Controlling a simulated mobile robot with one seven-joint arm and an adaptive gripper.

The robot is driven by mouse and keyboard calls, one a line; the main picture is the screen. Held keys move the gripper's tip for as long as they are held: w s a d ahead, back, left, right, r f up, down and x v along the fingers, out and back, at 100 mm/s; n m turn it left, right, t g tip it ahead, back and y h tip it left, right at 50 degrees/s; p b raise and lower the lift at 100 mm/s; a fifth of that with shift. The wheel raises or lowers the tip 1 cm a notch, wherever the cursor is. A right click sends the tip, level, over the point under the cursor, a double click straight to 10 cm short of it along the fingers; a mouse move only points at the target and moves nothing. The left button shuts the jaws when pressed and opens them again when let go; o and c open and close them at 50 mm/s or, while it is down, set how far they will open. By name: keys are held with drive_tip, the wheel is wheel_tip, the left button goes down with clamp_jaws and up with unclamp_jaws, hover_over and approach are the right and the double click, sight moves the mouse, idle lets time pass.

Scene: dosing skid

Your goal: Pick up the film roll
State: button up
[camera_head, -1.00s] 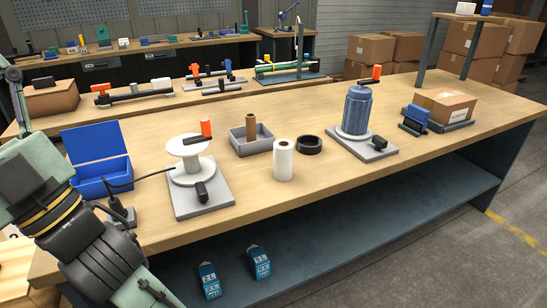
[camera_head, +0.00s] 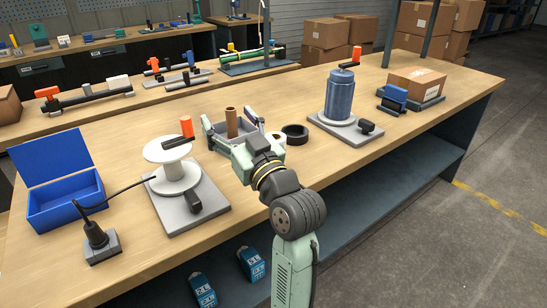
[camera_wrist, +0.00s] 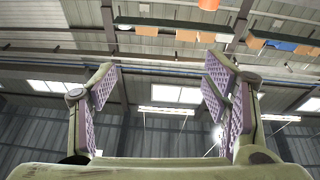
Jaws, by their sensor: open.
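The film roll (camera_head: 277,138), a white upright cylinder, stands on the bench in the head view, mostly hidden behind my wrist; only its upper right part shows. Whether the fingers touch the tray is unclear. In the wrist view my gripper (camera_wrist: 161,78) shows both purple-padded fingers wide apart with nothing between them.
A black ring (camera_head: 295,134) lies right of the roll. A white spool stand (camera_head: 174,170) is left, a blue canister (camera_head: 339,96) right. An open blue box (camera_head: 66,205) sits far left.

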drive_tip(key=d+f+m+g+h, duration=0.15)
drive_tip(key=d+f+h, duration=0.25)
drive_tip(key=d+f, duration=0.7)
drive_tip(key=shift+m, duration=0.25)
drive_tip(key=shift+w+a+r+p, duration=0.1)
drive_tip(key=shift+w+a+p, duration=0.35)
drive_tip(key=shift+w, duration=1.15)
drive_tip(key=shift+w+a+r+p, duration=0.15)
drive_tip(key=shift+w+p, duration=0.45)
drive_tip(key=shift+w, duration=1)
drive_tip(key=shift+w+a+f+p, duration=0.1)
drive_tip(key=shift+w+a+p, duration=0.35)
drive_tip(key=shift+w, duration=1.15)
drive_tip(key=shift+c, duration=0.4)
drive_tip(key=shift+d, duration=0.1)
drive_tip(key=c, duration=1.3)
drive_tip(key=shift+r, duration=0.1)
